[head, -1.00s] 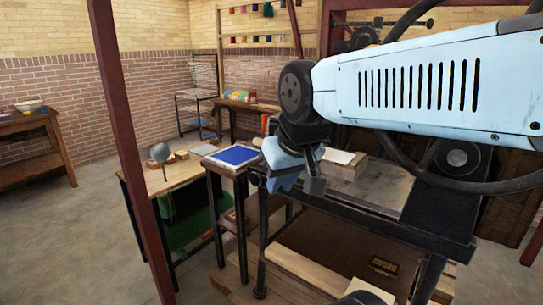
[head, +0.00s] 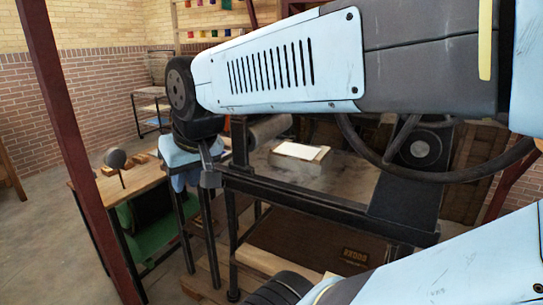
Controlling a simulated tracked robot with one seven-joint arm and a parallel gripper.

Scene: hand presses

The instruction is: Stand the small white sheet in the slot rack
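A small white sheet (head: 301,151) lies flat on a pale block on the grey bed of the press, right of my gripper. My gripper (head: 209,178) hangs below the dark wrist at the end of my pale blue arm. It is left of the press bed and in front of a small stand. Its fingers are small and partly overlapped by the wrist, so I cannot tell whether they are open or hold anything. I cannot clearly make out the slot rack; small wooden pieces (head: 141,160) lie on the left table.
A wooden table (head: 135,184) with a round dark knob (head: 115,158) stands at left. A dark red post (head: 62,130) rises in front of it. The press's wheel (head: 500,170) and dark frame are at right. Open floor lies at far left.

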